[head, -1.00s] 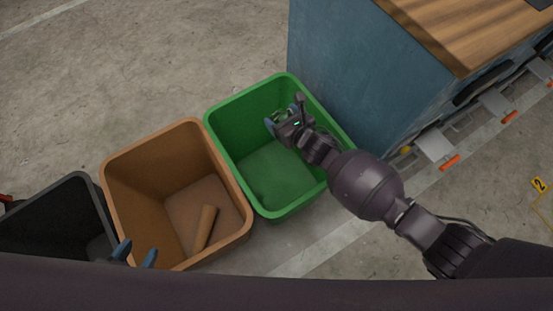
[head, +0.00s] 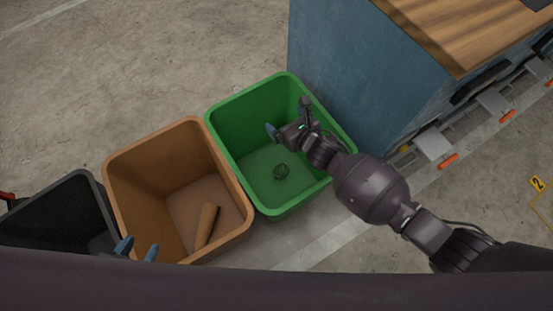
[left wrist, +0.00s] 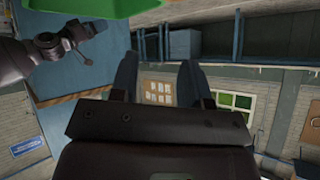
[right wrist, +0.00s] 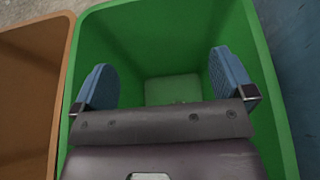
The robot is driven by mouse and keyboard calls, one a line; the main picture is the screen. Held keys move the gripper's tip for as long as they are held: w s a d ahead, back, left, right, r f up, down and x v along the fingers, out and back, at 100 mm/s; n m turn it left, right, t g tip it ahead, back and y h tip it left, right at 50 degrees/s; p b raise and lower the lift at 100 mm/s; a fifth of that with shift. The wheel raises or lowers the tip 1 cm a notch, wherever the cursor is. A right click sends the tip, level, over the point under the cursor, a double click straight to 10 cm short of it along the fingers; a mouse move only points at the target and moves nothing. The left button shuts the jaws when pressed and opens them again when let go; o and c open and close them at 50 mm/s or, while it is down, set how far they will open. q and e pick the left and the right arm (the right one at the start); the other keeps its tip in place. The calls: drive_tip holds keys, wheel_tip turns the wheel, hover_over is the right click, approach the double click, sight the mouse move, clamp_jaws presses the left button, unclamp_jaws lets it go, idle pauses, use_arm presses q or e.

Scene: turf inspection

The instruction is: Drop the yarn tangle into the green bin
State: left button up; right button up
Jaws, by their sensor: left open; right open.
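The brown bin (head: 150,153) left of the green one holds a brown cardboard tube (head: 206,225). A black bin (head: 55,205) stands farther left. A blue cabinet with a wooden top (head: 345,75) stands close behind the green bin on the right.

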use_arm(q)
drive_tip(key=p, duration=0.1)
drive_tip(key=s+p, duration=0.1)
drive_tip(key=shift+s+a+n+g+p, duration=0.1)
drive_tip(key=shift+a+n+g+p, duration=0.2)
drive_tip(key=shift+n+p, duration=0.1)
use_arm(e)
drive_tip(key=v, duration=0.8)
drive_tip(key=shift+s+d+r, duration=0.2)
use_arm(q)
wheel_tip(320, 180, up, 10)
drive_tip(key=n+p, duration=0.1)
drive_tip(key=p, duration=1.3)
drive_tip(key=shift+s+a+n+t+y, duration=0.25)
drive_tip(key=shift+a+n+t+y, duration=0.15)
use_arm(e)
drive_tip(key=s+d+r+n+h, duration=0.2)
drive_tip(key=s+d+r+n, duration=0.4)
drive_tip(key=s+n, duration=0.4)
drive_tip(key=s+d+r+n+h, duration=0.3)
drive_tip(key=s+d+r+n, duration=0.4)
drive_tip(key=s+d+n, duration=0.1)
drive_tip(key=s+d+r+n+h, duration=0.3)
drive_tip(key=s+d+r+n, duration=0.3)
drive_tip(key=s+n, duration=0.5)
drive_tip(key=shift+s+d+r+n, duration=0.3)
drive_tip(key=shift+s+d, duration=0.5)
drive_tip(key=shift+s, duration=0.35)
